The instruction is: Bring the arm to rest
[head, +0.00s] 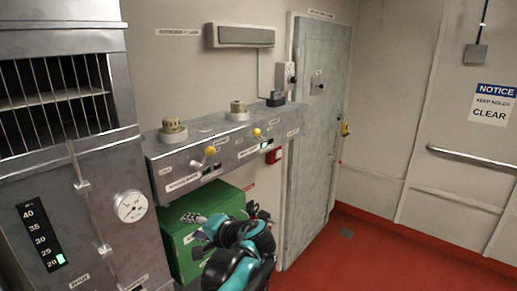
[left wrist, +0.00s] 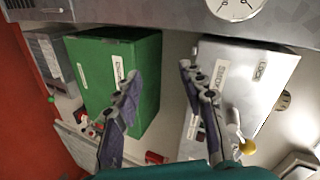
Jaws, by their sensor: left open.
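My left gripper (head: 193,226) is in front of the green box (head: 228,206), below the grey wall console (head: 215,148). The teal arm behind it comes up from the bottom of the head view. In the left wrist view the two fingers of the left gripper (left wrist: 157,88) stand apart with nothing between them. The green box (left wrist: 143,50) lies behind the left finger there, and the console (left wrist: 250,70) behind the right finger. I cannot tell whether the fingers touch anything. My right gripper is in neither view.
A metal cabinet with a round gauge (head: 131,206) stands at the left. A grey door (head: 317,120) is beyond the console. The red floor (head: 390,255) at the right is clear.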

